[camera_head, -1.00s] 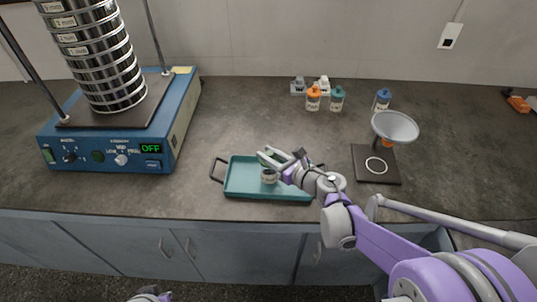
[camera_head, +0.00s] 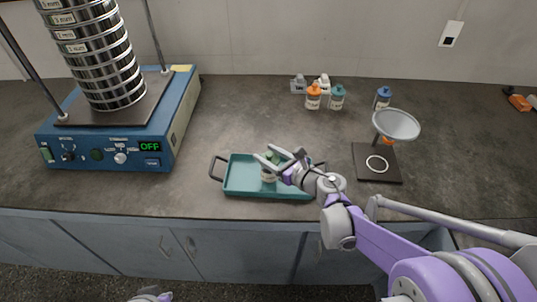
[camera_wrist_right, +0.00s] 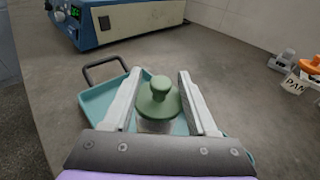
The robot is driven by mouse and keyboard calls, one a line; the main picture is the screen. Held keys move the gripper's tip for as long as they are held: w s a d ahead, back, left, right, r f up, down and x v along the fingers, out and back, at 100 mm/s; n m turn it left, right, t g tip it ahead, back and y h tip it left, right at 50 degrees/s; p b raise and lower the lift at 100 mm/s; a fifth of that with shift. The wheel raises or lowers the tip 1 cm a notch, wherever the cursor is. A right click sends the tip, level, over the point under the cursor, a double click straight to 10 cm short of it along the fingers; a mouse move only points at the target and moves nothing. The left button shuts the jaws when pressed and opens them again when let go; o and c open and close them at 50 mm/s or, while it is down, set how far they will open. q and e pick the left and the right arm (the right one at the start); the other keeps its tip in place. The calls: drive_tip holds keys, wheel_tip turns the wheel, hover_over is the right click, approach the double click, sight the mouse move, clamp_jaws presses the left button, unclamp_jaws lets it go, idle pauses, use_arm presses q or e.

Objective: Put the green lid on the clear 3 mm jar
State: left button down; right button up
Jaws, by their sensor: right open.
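The green lid (camera_wrist_right: 159,98) sits on top of the clear jar (camera_wrist_right: 154,126), roughly level, in the right wrist view. In the head view the jar (camera_head: 268,175) stands upright on the teal tray (camera_head: 235,180), and the lid (camera_head: 271,158) is partly hidden by my gripper. My right gripper (camera_head: 268,153) is open, with a finger on each side of the lid and gaps between them. It also shows in the right wrist view (camera_wrist_right: 158,80). Only a small piece of my left arm's end shows at the bottom edge of the head view.
The blue sieve shaker (camera_head: 115,135) with its sieve stack stands at left, display reading OFF. A funnel stand (camera_head: 378,175) is right of the tray. Orange (camera_head: 313,98), teal (camera_head: 337,99) and blue-capped (camera_head: 382,99) bottles stand behind. Counter between shaker and bottles is clear.

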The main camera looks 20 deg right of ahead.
drive_tip(key=r+p+v, duration=0.1)
drive_tip(key=v, duration=1.1)
drive_tip(key=w+d+r+m+t+h, duration=0.1)
drive_tip(key=d+r+m+t+h, duration=0.4)
drive_tip(key=m, duration=0.8)
drive_tip(key=s+d+f+m+g+h, duration=0.2)
drive_tip(key=s+m+g+h, duration=0.3)
drive_tip(key=m, duration=0.8)
drive_tip(key=s+a+f+m+g+y, duration=0.2)
drive_tip(key=s+a+f+m+g, duration=0.6)
drive_tip(key=s+f+m, duration=0.5)
drive_tip(key=s+a+m, duration=0.1)
drive_tip(key=m, duration=0.1)
drive_tip(key=shift+s+a+f+m+g+y, duration=0.15)
drive_tip(key=shift+s+a+m+g+y, duration=0.15)
drive_tip(key=shift+s+g, duration=0.1)
